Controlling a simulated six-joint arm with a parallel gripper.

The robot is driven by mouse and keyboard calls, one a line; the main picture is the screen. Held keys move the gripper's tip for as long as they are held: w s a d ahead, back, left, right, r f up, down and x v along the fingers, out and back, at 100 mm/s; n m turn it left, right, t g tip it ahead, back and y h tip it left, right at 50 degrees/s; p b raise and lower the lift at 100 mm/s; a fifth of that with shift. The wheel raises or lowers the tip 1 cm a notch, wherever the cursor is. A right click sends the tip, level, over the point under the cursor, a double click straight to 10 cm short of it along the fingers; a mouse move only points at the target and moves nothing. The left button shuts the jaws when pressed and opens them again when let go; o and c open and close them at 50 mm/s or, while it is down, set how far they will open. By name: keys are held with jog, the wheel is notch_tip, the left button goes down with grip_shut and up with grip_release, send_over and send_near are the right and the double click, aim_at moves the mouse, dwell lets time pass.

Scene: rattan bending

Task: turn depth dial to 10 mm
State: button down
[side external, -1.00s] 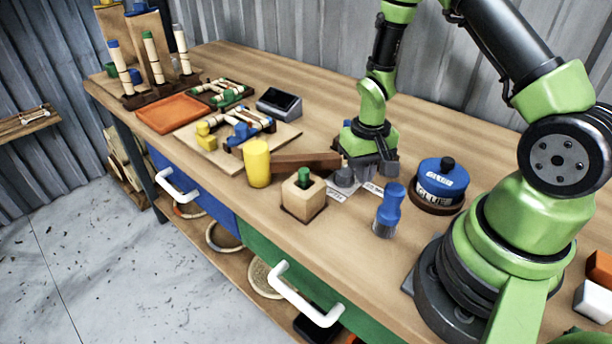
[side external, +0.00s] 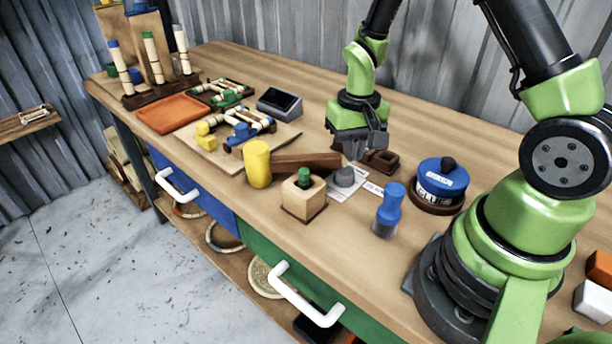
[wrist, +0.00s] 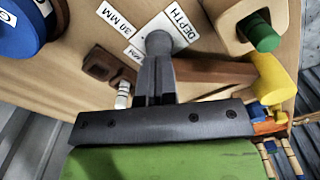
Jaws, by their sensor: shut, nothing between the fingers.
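The depth dial is a grey round knob (side external: 344,177) on a white label plate (side external: 350,190), near the middle of the bench. In the wrist view the dial (wrist: 158,43) lies just beyond my fingertips, with labels reading "DEPTH" (wrist: 180,28) and "30 MM" (wrist: 118,20); another label ending in "MM" is partly hidden. Which setting the dial points to, I cannot tell. My gripper (side external: 362,150) is shut and empty, above and behind the dial in the side view. Its closed fingers (wrist: 157,62) overlap the dial's near edge in the wrist view; contact is not visible.
A dark brown bar (side external: 305,161) and yellow cylinder (side external: 257,164) stand left of the dial. A wooden block with a green peg (side external: 303,192) is in front. A blue-handled brush (side external: 388,210) and blue glue pot (side external: 442,180) stand right. A brown holder (side external: 382,160) sits behind.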

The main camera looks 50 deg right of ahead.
notch_tip(320, 180, down, 6)
jog(key=shift+r, duration=0.1)
jog(key=shift+f, duration=0.5)
jog(key=shift+d, duration=0.1)
jog(key=shift+s+d, duration=0.25)
jog(key=shift+d, duration=0.35)
dwell(0.6)
jog(key=shift+s+a, duration=0.1)
jog(key=shift+s, duration=0.2)
jog(key=shift+s+a+r, duration=0.1)
jog(key=shift+s+r, duration=0.05)
jog(key=shift+r, duration=0.15)
jog(key=shift+a+r, duration=0.1)
jog(key=shift+r, duration=2.65)
jog(key=shift+r, duration=0.1)
